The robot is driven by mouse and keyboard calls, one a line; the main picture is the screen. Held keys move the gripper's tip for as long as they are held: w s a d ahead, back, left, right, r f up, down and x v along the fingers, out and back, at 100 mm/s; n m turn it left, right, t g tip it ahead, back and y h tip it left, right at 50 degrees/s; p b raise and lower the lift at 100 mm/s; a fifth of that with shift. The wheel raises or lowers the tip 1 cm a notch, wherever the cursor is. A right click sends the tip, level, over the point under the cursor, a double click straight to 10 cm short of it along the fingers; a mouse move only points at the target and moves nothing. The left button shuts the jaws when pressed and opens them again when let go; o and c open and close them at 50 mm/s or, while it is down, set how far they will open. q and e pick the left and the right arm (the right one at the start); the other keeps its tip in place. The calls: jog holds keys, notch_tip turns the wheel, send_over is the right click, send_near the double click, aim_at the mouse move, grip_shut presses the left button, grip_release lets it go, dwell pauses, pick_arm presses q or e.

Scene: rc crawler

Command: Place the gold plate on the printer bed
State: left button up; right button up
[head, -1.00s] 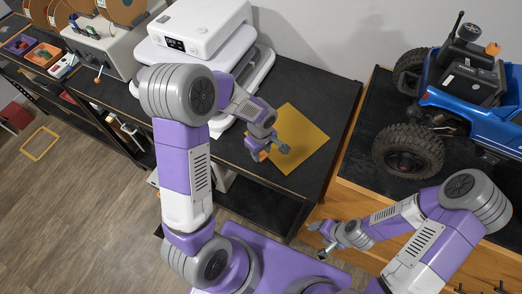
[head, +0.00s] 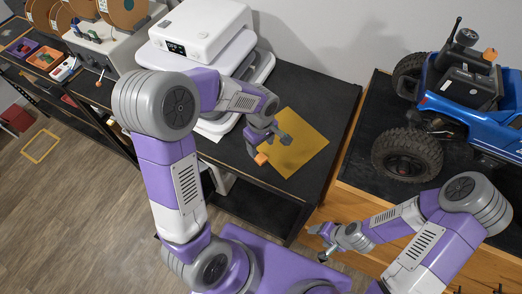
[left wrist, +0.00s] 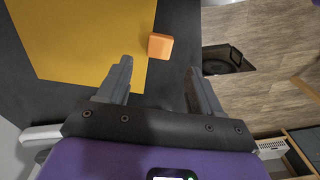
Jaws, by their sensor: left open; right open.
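The gold plate (head: 303,150) is a flat yellow sheet lying on the dark table beside the white machine. In the left wrist view the plate (left wrist: 75,40) fills the upper left. My left gripper (head: 274,148) is low over the plate's left part, open, with nothing between its fingers. In the left wrist view the left gripper (left wrist: 160,72) has its left finger over the plate and its right finger past the plate's edge. My right gripper (head: 322,243) is open and empty, away from the plate.
An orange cube (left wrist: 160,46) is at the plate's edge, just beyond the left fingers. A white machine with a display (head: 200,35) stands behind. A blue crawler (head: 470,105) stands on the right bench. Bare dark tabletop (head: 305,85) lies behind the plate.

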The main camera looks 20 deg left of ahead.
aim_at(261, 157)
pick_arm(q)
notch_tip(261, 157, up, 4)
jog(key=shift+r, duration=0.2)
jog(key=shift+o, duration=0.5)
jog(key=shift+r, duration=0.2)
jog(key=f+m, duration=0.1)
jog(key=m, duration=0.9)
jog(key=f+m, duration=0.1)
jog(key=m, duration=0.9)
jog(key=a+f+m+b, duration=0.1)
jog(key=f+m, duration=0.1)
jog(key=m, duration=0.8)
jog(key=shift+w, duration=0.1)
jog(key=m, duration=0.5)
jog(key=shift+f+m, duration=0.25)
jog(key=shift+m, duration=0.05)
jog(key=shift+f, duration=0.25)
jog(key=f, duration=0.4)
jog(key=d+f+b, duration=0.1)
jog(key=f, duration=0.2)
